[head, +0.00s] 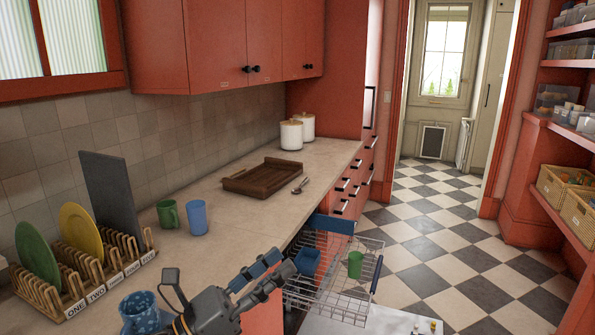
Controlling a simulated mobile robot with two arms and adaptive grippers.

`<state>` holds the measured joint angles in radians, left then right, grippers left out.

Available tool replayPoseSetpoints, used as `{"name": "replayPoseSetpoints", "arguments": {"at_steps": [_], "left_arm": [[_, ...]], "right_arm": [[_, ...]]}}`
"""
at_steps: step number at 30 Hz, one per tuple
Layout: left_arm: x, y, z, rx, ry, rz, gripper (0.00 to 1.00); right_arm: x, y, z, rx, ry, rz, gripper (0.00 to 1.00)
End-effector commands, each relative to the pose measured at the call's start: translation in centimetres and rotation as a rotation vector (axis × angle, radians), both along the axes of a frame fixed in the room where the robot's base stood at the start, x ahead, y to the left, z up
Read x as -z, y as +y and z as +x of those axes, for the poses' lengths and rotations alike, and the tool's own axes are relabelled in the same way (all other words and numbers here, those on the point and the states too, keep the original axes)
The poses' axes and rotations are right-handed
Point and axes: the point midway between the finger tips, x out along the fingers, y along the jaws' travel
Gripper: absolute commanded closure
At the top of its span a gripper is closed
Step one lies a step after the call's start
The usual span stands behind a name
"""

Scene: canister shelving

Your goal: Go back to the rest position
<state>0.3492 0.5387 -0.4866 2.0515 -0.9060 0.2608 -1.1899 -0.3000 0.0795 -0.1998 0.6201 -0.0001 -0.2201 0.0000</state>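My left gripper (272,272) is in the lower middle of the head view, above the counter's front edge and just left of the wire rack. Its two fingers point up and to the right with a gap between them, and nothing shows in the gap. It looks open. Two white canisters (291,136) with wooden lids stand at the far end of the counter, well away from the gripper.
A wire rack (372,243) juts out beside the counter, holding a green cup (355,265) and a blue item (306,263). The counter (225,240) bears a wooden tray (275,173), mugs and a plate rack (107,268). Checkered floor (450,240) is open at right.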

Motion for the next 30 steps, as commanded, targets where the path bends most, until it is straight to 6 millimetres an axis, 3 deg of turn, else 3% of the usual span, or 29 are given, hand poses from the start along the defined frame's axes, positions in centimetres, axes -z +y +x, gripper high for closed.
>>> {"name": "replayPoseSetpoints", "arguments": {"at_steps": [5, 8, 11, 15, 18, 21, 27, 28, 30], "left_arm": [[3.3, 6.4, 2.5, -0.149, 0.528, -0.552, 0.63], [7.8, 10.2, 2.8, -0.246, 0.816, -0.860, 0.63], [14.0, 13.6, 1.4, -0.368, 1.095, -1.173, 0.63], [23.0, 16.6, -3.5, -0.576, 1.428, -1.588, 0.63], [27.8, 17.4, -7.9, -0.732, 1.593, -1.822, 0.63], [31.1, 17.5, -12.1, -0.877, 1.702, -1.999, 0.63], [34.9, 17.0, -19.7, -1.151, 1.832, -2.253, 0.63], [35.2, 16.9, -20.7, 1.172, -1.812, 2.247, 0.63], [35.9, 16.7, -23.2, 1.189, -1.720, 2.169, 0.63]], "right_arm": [[0.0, 0.0, 0.0, 0.000, 0.000, 0.000, 0.60], [0.0, 0.0, 0.0, 0.000, 0.000, 0.000, 0.60], [0.0, 0.0, 0.0, 0.000, 0.000, 0.000, 0.60], [0.0, 0.0, 0.0, 0.000, 0.000, 0.000, 0.60], [0.0, 0.0, 0.0, 0.000, 0.000, 0.000, 0.60], [0.0, 0.0, 0.0, 0.000, 0.000, 0.000, 0.60], [0.0, 0.0, 0.0, 0.000, 0.000, 0.000, 0.60], [0.0, 0.0, 0.0, 0.000, 0.000, 0.000, 0.60], [0.0, 0.0, 0.0, 0.000, 0.000, 0.000, 0.60]]}}
